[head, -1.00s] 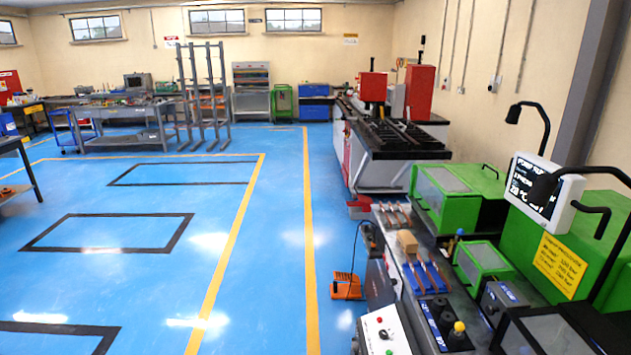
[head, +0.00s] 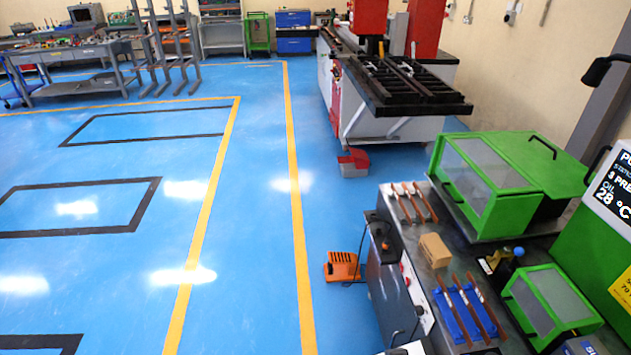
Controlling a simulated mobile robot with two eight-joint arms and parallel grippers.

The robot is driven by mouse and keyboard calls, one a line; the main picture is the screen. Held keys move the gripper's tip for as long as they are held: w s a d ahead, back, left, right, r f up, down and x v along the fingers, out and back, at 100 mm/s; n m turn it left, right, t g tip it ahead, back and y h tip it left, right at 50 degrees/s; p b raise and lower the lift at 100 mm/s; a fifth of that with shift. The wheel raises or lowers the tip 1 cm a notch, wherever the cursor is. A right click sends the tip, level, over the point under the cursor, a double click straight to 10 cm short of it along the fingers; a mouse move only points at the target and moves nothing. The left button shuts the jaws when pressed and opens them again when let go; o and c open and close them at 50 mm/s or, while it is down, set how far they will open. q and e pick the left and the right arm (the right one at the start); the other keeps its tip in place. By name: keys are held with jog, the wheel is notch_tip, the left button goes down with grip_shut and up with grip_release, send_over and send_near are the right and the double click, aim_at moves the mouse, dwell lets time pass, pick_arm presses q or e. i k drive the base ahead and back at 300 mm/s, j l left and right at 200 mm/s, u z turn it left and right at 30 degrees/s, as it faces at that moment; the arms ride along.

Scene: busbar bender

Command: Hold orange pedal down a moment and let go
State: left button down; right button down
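The orange pedal (head: 343,267) is on the blue floor, left of the grey bench front, in the lower middle of the head view. It has a slotted dark top, and a black cable runs from it toward the bench. Nothing is touching the pedal. Neither of my grippers shows in the head view.
A workbench (head: 440,262) on the right carries copper bars, a cardboard box (head: 435,250), a blue fixture (head: 465,312) and green guarded machines (head: 510,185). A large machine with a black bed (head: 415,92) stands behind. The floor (head: 255,250) left of the pedal is clear.

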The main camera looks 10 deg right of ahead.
aim_at(345, 258)
jog(key=i+z, duration=0.2)
jog(key=i, duration=0.3)
jog(key=i+j+z, duration=0.15)
jog(key=i, duration=0.35)
jog(key=i+j+z, duration=0.2)
jog(key=i, duration=0.3)
jog(key=i+j+z, duration=0.25)
jog(key=i+z, duration=0.15)
jog(key=i+j+z, duration=0.6)
jog(key=j+z, duration=0.25)
